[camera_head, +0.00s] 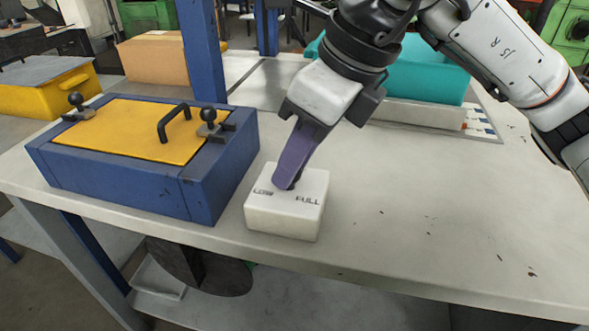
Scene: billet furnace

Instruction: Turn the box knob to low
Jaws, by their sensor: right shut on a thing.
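A small white box (286,215) sits on the table near its front edge. Its top is marked LOW at the left and FULL at the right. My right gripper (291,184) reaches down from above with its purple fingers at the top of the box. It is shut on the dark knob (297,180), which is mostly hidden by the fingers. Which mark the knob points to cannot be told. My left gripper is not in view.
A blue box with a yellow lid (125,130), a black handle and ball-topped clamps stands close left of the white box. A teal bin (430,75) stands behind my right arm. The tabletop (430,210) to the right is clear. A blue post (203,55) rises behind.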

